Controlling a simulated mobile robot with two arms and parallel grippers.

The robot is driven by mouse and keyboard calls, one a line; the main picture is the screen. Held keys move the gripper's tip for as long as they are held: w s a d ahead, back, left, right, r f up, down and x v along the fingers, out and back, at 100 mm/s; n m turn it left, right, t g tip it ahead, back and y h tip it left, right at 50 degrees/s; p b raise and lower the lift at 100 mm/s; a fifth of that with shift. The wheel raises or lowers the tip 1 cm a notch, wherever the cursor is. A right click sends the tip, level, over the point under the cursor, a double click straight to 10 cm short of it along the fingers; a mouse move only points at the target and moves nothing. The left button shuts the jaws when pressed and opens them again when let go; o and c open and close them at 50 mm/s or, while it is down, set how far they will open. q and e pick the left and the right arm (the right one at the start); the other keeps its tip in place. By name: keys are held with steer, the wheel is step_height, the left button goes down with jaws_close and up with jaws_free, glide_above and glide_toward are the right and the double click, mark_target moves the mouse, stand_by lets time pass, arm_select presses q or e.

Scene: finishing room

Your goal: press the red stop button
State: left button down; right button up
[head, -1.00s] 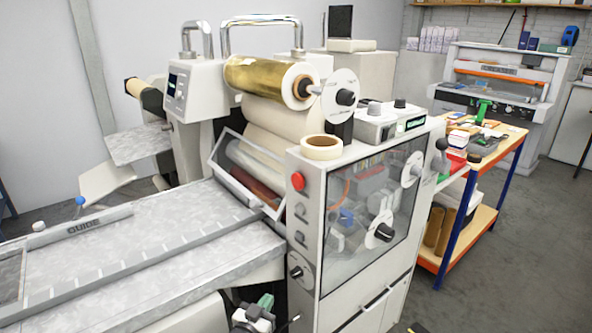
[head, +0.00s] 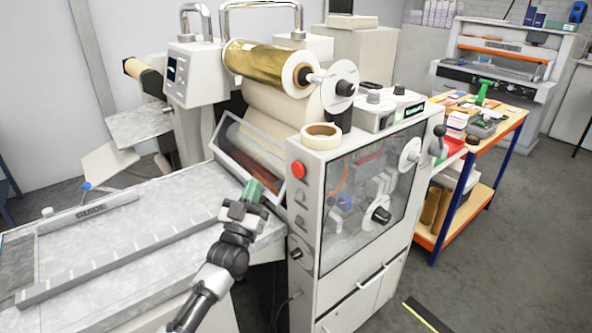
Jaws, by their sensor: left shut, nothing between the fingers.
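The red stop button (head: 298,170) is a round red knob near the top of the narrow front panel of the laminating machine (head: 306,226). Black knobs sit below it on the same panel. My left gripper (head: 254,187) has green fingers and is shut and empty. In the picture it is to the left of the button and a little lower, in front of the clear guard, apart from the button. My right gripper is not in view.
A tilted clear guard (head: 248,160) covers the rollers behind my gripper. The grey feed table (head: 130,235) spreads to the left. A tape roll (head: 321,136) lies on the machine's top. An orange-and-blue workbench (head: 462,215) stands at right.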

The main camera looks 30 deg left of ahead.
mark_target(299, 169)
arm_select(q)
steer(key=w+d+b, duration=0.3)
steer(key=w, duration=0.5)
steer(key=shift+d, duration=0.2)
stand_by(0.4)
steer(key=shift+w+b, duration=0.15)
steer(key=shift+b, duration=0.15)
stand_by(1.3)
steer(key=shift+w+d, duration=0.15)
steer(key=shift+w, duration=0.15)
steer(key=shift+w+d+b, duration=0.15)
steer(key=shift+w+b, duration=0.15)
steer(key=shift+w, duration=0.05)
stand_by(0.7)
steer(key=shift+s, duration=0.1)
steer(key=shift+s+a+p, duration=0.3)
steer(key=shift+s+p, duration=0.1)
steer(key=shift+s, duration=0.3)
